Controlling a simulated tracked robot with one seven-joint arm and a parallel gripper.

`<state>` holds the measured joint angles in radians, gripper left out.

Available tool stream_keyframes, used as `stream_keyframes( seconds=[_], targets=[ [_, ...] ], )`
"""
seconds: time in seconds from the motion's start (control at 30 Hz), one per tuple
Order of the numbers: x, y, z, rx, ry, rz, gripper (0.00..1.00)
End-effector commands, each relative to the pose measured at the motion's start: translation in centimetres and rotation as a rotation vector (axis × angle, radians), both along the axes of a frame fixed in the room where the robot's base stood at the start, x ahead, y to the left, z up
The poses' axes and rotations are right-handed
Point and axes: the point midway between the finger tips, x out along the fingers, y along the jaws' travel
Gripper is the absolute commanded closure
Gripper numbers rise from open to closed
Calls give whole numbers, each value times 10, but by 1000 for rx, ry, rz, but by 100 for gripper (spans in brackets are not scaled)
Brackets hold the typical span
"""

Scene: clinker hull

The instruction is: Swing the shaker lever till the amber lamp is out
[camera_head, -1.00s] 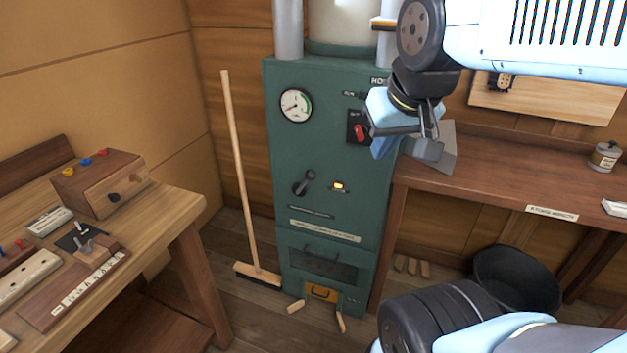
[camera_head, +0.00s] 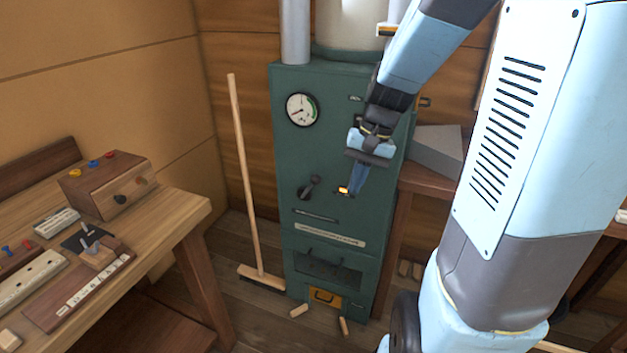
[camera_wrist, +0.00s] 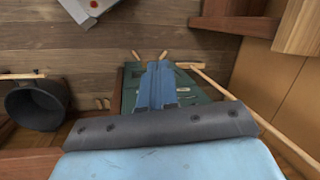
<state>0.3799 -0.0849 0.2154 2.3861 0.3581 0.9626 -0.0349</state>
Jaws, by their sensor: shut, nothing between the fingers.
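The shaker lever (camera_head: 309,187) is a dark lever with a round knob, on the front of the green cabinet (camera_head: 310,150). Its knob end points up and right. The amber lamp (camera_head: 343,191) sits just right of it and shows glowing orange, partly covered by my fingertips. My gripper (camera_head: 355,188) points down in front of the cabinet, to the right of the lever, with its fingers shut and empty. In the wrist view the blue fingers (camera_wrist: 158,85) lie together over the green cabinet front; the lever cannot be made out there. I cannot tell whether the fingers touch the cabinet.
A broom (camera_head: 246,180) leans left of the cabinet. A workbench (camera_head: 185,215) with switch boxes stands at the left. A gauge (camera_head: 302,109) is above the lever. In the wrist view a dark bucket (camera_wrist: 38,105) stands at the left. The space before the lever looks clear.

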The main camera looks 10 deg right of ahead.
Motion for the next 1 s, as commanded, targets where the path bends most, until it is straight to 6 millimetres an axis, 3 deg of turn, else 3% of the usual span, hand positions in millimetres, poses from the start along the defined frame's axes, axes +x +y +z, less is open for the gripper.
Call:
stream_keyframes(
  seconds=[0.5,1.0],
  targets=[
    [44,-9,-97,349,284,-241,100],
    [77,-17,-173,763,487,-508,100]
  ],
)
